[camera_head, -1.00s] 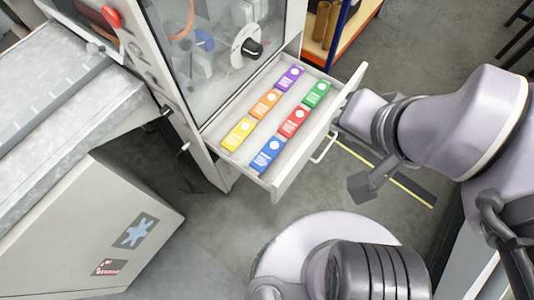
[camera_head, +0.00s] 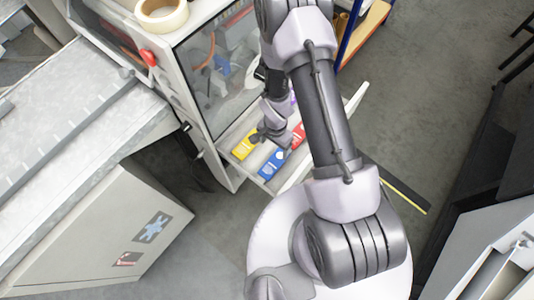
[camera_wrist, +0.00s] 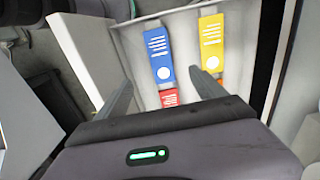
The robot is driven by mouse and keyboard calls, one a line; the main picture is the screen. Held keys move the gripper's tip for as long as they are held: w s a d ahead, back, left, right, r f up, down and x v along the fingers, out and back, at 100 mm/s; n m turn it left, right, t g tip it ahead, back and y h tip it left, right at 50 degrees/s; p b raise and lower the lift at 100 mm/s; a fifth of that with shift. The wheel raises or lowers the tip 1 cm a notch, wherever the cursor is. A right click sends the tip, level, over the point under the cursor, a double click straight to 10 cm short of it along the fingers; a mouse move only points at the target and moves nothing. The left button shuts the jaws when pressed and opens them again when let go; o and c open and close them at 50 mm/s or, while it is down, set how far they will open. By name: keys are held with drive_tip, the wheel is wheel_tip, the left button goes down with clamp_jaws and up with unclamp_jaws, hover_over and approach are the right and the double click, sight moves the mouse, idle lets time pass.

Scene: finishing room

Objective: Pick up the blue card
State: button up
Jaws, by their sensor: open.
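The blue card (camera_head: 271,163) lies in the front part of the open drawer (camera_head: 283,183), with part of the drawer hidden by my arm. In the wrist view the blue card (camera_wrist: 156,48) lies flat, ahead of the fingers and between their lines. My gripper (camera_wrist: 166,92) is open and empty, with its two fingers apart. In the head view my gripper (camera_head: 268,136) is over the drawer, close to the blue and yellow cards; its height above them is hard to judge.
The yellow card (camera_head: 244,146) lies left of the blue one, and a red card (camera_head: 298,134) lies behind it. The other cards are mostly hidden by my arm. A glass-fronted cabinet (camera_head: 222,70) rises behind the drawer. A roll of tape (camera_head: 161,13) sits on top.

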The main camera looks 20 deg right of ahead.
drive_tip(key=b, duration=0.9)
hover_over(274, 163)
drive_tip(key=f, duration=1)
drive_tip(key=shift+s+a+f, duration=0.15)
drive_tip(key=shift+s+f, duration=0.1)
drive_tip(key=shift+f, duration=0.1)
drive_tip(key=f+b, duration=0.2)
drive_tip(key=f, duration=0.1)
drive_tip(key=f+b, duration=0.2)
drive_tip(key=shift+w+d+f, duration=0.15)
drive_tip(key=shift+w+d, duration=0.05)
drive_tip(key=shift+w, duration=0.05)
drive_tip(key=c, duration=1.4)
